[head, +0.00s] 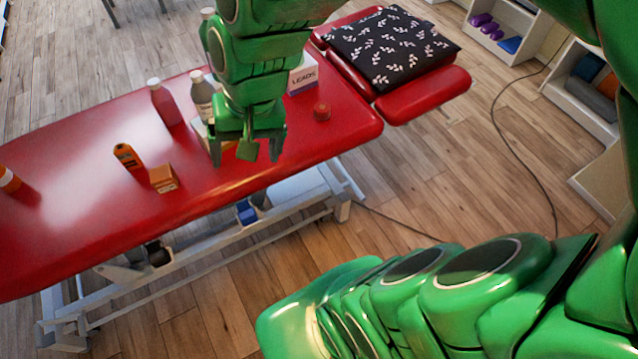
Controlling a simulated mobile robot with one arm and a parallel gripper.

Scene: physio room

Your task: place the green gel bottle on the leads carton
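The leads carton (303,77) is a white box marked LEADS on the red treatment table, partly hidden behind my arm. My gripper (247,150) hangs over the table's near edge, left of and nearer than the carton. Its fingers look spread, with red table showing between them. A paler green piece shows between the fingers; I cannot tell whether it is part of the gripper. I cannot make out the green gel bottle; my arm and gripper hide part of the tabletop.
The red table (85,235) holds a pinkish-red bottle (164,102), a grey bottle (202,97), an orange bottle (127,156), a small orange-brown box (163,179) and a red round item (321,112). A black patterned cushion (390,48) lies at the right end.

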